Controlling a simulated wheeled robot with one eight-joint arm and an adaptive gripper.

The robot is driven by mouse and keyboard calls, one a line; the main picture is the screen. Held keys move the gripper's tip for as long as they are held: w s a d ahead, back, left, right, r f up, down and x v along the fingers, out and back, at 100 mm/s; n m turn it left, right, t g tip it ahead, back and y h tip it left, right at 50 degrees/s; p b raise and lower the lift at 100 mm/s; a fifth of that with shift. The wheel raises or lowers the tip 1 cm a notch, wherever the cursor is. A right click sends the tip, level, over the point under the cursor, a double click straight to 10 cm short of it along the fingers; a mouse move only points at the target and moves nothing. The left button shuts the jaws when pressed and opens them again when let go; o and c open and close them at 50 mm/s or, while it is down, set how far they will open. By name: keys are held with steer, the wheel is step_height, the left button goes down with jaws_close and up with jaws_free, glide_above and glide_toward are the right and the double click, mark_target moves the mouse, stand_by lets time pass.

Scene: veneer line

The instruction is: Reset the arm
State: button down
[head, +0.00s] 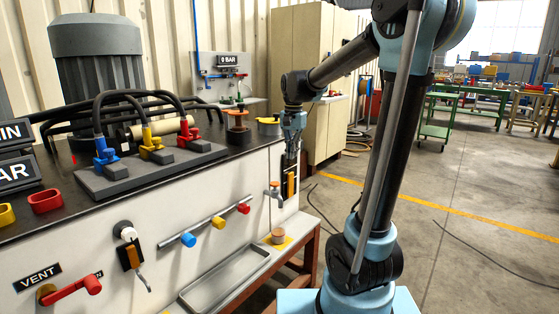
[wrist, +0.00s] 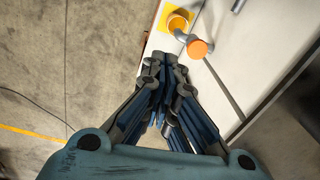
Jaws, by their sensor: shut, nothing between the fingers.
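My arm (head: 395,130) rises from its light-blue base and bends over toward the bench. My gripper (head: 289,158) hangs downward near the right end of the bench's white front panel in the head view. In the wrist view the gripper's dark, blue-sided fingers (wrist: 165,62) are together with nothing between them. A small tap (head: 273,190) with an orange top sits close to the left of the gripper. It also shows in the wrist view (wrist: 198,48), just beyond the fingertips to the right. I cannot tell whether the gripper touches the panel.
The bench's black top (head: 150,180) carries a grey motor (head: 95,65) and a hose block. Below the tap, a wooden cup (head: 278,236) stands on a yellow square, beside a metal tray (head: 225,278). A beige cabinet (head: 305,70) stands behind. Open floor lies at right.

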steer(key=s+d+f+n, duration=0.2)
steer(key=s+d, duration=0.3)
steer(key=s, duration=0.2)
steer(key=s+d+f+n, duration=0.1)
steer(key=s+d+f, duration=0.2)
steer(key=s+d, duration=0.35)
steer(key=s+d+f+n+t, duration=0.1)
steer(key=s+d+f+n, duration=0.2)
steer(key=s+f, duration=0.8)
steer(key=shift+s+t, duration=0.4)
steer(key=shift+s, duration=1.05)
